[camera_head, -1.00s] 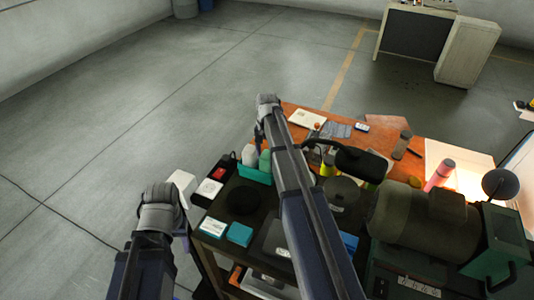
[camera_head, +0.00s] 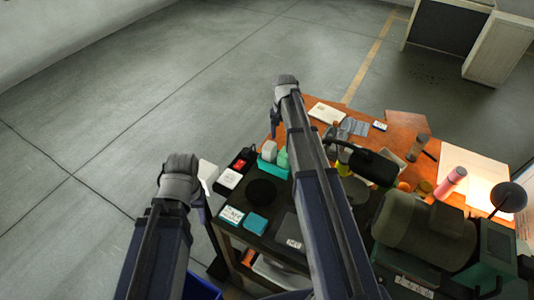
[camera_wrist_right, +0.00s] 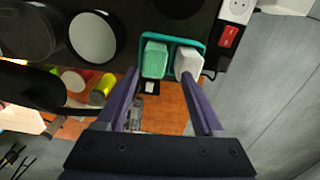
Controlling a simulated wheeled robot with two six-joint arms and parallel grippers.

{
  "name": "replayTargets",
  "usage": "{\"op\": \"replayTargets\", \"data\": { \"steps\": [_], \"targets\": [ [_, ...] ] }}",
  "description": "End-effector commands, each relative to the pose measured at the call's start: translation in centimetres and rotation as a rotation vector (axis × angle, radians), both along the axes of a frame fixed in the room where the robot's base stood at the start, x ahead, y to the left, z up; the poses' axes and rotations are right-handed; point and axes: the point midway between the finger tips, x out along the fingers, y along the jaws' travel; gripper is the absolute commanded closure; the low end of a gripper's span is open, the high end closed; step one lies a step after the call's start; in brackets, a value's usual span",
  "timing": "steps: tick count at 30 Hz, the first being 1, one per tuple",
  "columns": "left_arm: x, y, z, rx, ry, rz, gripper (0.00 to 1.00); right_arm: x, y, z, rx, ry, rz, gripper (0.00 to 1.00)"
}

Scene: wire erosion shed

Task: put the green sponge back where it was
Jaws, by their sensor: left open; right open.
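The green sponge (camera_wrist_right: 155,60) stands in a teal two-part holder (camera_wrist_right: 172,36), beside a whitish block (camera_wrist_right: 188,62) in the other part. In the head view the sponge (camera_head: 282,158) shows pale green in the holder (camera_head: 267,172), left of my right arm. My right gripper (camera_wrist_right: 160,76) is open. In its wrist view the sponge appears between the fingertips, but I cannot tell the distance to it. In the head view its fingers (camera_head: 275,122) hang beyond the holder. My left gripper (camera_head: 202,205) is open and empty at the bench's left side, its fingers partly hidden by its wrist.
A black round object (camera_head: 261,193), a teal box (camera_head: 255,223) and a red-switched socket box (camera_head: 240,161) lie near the holder. A large dark machine (camera_head: 425,232) and a lamp (camera_head: 509,197) occupy the right. Open floor lies left of the bench.

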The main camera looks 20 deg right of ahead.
Motion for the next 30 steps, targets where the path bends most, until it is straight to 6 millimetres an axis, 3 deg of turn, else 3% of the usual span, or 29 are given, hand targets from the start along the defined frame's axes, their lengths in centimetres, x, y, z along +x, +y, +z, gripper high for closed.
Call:
{"op": "replayTargets", "data": {
  "steps": [1,6,9,12,15,18,30],
  "targets": [
    [0.0,0.0,0.0,0.0,0.0,0.0,0.5,-2.0,3.0,0.0,-0.003,0.005,0.076,0.31],
    [0.0,0.0,0.0,0.0,0.0,0.0,0.5,-9.4,13.3,0.0,-0.028,0.031,0.45,0.31],
    [0.0,0.0,0.0,0.0,0.0,0.0,0.5,-14.2,17.9,0.1,-0.042,0.048,0.668,0.31],
    [0.0,0.0,0.0,0.0,0.0,0.0,0.5,-18.1,20.9,0.1,-0.055,0.061,0.848,0.31],
    [0.0,0.0,0.0,0.0,0.0,0.0,0.5,-21.0,22.7,0.1,-0.063,0.072,0.979,0.31],
    [0.0,0.0,0.0,0.0,0.0,0.0,0.5,-22.5,23.5,0.2,-0.07,0.079,1.053,0.31],
    [0.0,0.0,0.0,0.0,0.0,0.0,0.5,-22.8,23.9,0.2,-0.071,0.082,1.084,0.31]
  ]
}}
